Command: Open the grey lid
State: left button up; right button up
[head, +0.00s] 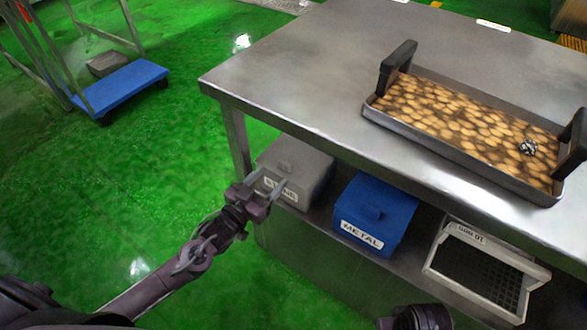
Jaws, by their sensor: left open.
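A grey box with a grey lid (300,156) sits on the lower shelf under the steel table, at its left end. The lid is closed and has a small raised handle on top. A white label on the box front is partly covered by my left gripper (267,183). That gripper is open and empty, with its fingers pointing at the front of the grey box. I cannot tell whether they touch it. A dark part of my right arm shows at the bottom edge, but its gripper is not in view.
A blue box (375,213) labelled METAL stands right of the grey box, then a white-framed crate (482,268). The steel table top (290,75) overhangs them and holds a black-handled tray (440,153). A blue cart (124,86) stands far left. Green floor is clear at left.

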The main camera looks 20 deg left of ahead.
aim_at(283, 165)
pick_arm(q)
jog(key=shift+w+d+r, duration=0.15)
jog(key=shift+w+d, duration=0.05)
jog(key=shift+w, duration=0.2)
jog(key=b+x, duration=0.1)
jog(key=x, duration=0.5)
jog(key=shift+w, duration=0.4)
pick_arm(e)
jog(key=r, duration=0.3)
jog(key=shift+s+a, duration=0.2)
jog(key=shift+a, duration=0.1)
pick_arm(q)
jog(key=shift+c, duration=0.2)
grip_shut()
